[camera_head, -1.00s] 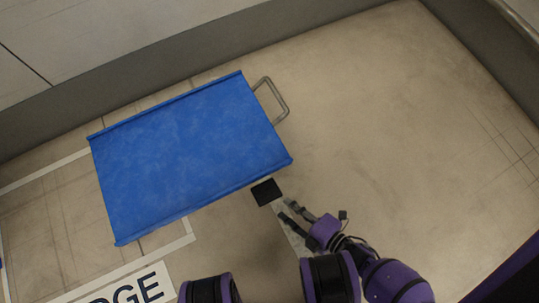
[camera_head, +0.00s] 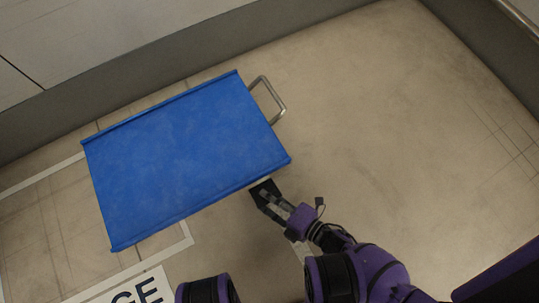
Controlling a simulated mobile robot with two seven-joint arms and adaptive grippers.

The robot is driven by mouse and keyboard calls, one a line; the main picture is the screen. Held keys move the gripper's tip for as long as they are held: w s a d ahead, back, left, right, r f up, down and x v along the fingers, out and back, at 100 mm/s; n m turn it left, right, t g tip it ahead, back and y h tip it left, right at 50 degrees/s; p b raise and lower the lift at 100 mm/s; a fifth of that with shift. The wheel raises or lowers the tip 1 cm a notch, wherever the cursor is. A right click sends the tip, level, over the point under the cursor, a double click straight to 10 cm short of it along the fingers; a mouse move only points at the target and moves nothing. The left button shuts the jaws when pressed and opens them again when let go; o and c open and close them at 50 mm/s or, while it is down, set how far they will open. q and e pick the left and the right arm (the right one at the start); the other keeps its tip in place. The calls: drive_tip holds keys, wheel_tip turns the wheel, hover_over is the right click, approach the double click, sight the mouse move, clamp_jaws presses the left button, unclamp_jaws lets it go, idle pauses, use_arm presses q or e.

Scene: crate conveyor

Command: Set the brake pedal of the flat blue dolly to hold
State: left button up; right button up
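The flat blue dolly (camera_head: 185,160) lies on the floor left of centre, at a slant. Its brake pedal (camera_head: 262,185) is a small black plate just off the dolly's near edge, by its right corner. My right gripper (camera_head: 262,199) reaches in from the lower right. Its two fingers are apart with nothing between them. The fingertips overlap the near part of the pedal and hide some of it. I cannot tell whether they touch it, or how the pedal is tilted. My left gripper is not in view.
A grey metal handle (camera_head: 271,97) sticks out from the dolly's right end. A low dark grey wall base (camera_head: 120,96) runs behind the dolly. White floor lines and lettering (camera_head: 140,292) lie at the lower left. The floor on the right is clear.

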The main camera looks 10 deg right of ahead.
clamp_jaws()
drive_tip(key=shift+f, duration=0.1)
drive_tip(key=shift+s+d+f+n+t+y, duration=0.15)
drive_tip(key=shift+f+n+t+y, duration=0.15)
drive_tip(key=shift+f+t+y, duration=0.3)
drive_tip(key=shift+f+t, duration=0.2)
drive_tip(key=shift+t, duration=0.1)
